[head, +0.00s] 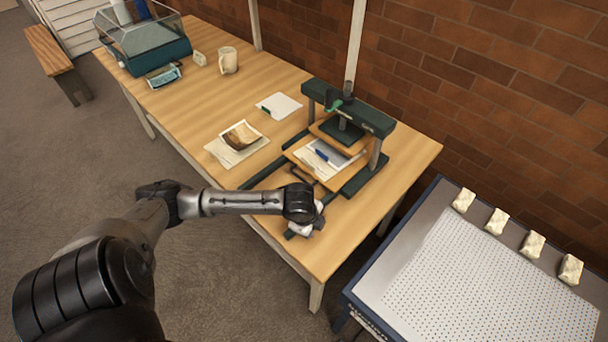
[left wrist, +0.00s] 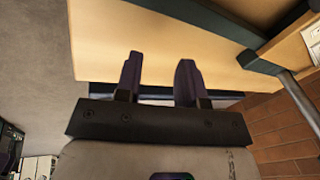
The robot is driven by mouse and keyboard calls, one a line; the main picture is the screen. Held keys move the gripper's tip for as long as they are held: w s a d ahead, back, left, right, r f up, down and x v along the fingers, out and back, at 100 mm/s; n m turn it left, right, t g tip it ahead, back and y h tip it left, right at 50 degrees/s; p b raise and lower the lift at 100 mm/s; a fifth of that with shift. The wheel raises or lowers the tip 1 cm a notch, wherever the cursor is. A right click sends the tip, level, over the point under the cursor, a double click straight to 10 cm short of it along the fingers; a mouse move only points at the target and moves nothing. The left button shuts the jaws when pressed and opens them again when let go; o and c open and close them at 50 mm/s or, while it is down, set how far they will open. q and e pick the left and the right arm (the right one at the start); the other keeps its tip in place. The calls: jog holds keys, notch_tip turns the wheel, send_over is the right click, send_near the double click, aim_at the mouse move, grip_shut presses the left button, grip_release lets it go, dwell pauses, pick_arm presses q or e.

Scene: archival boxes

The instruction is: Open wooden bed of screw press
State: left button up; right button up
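The screw press (head: 375,119) stands on the right part of the wooden table, with a dark green frame and an upright screw. Its wooden bed (head: 300,157) lies flat below the dark pressing plate (head: 341,132), with papers and a blue item on it. A dark handle (head: 303,174) shows at the bed's near edge. My left gripper (head: 304,230) is low near the table's front edge, by the near end of a press rail, apart from the bed. In the left wrist view its two fingers (left wrist: 159,75) stand apart with nothing between them. My right gripper is not in view.
A paper with a brown picture (head: 240,136) and a white pad (head: 279,106) lie left of the press. A mug (head: 228,60) and a glass-sided case (head: 145,42) stand farther left. A perforated-top table (head: 480,280) with several pale blocks stands at right.

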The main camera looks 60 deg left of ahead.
pick_arm(q)
jog(key=w+a+r+m+p, duration=0.1)
jog(key=w+a+r, duration=0.1)
jog(key=a+r, duration=0.5)
jog(key=w+a+r+m+p, duration=0.1)
jog(key=w+a+r+m, duration=0.15)
jog(key=a+r, duration=0.45)
jog(key=b, duration=0.3)
send_near(303, 181)
jog(key=shift+n+g, duration=0.25)
jog(key=shift+g, duration=0.15)
jog(key=f, duration=0.2)
jog(key=w+f, duration=0.1)
jog(key=f, duration=0.1)
jog(key=w+f, duration=0.1)
jog(key=f, duration=0.1)
jog(key=shift+w+a+f, duration=0.1)
jog(key=shift+w+f, duration=0.15)
jog(key=shift+f, duration=0.65)
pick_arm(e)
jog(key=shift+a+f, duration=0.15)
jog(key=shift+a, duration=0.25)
pick_arm(q)
jog(key=shift+c, duration=0.3)
jog(key=c, duration=0.6)
grip_shut()
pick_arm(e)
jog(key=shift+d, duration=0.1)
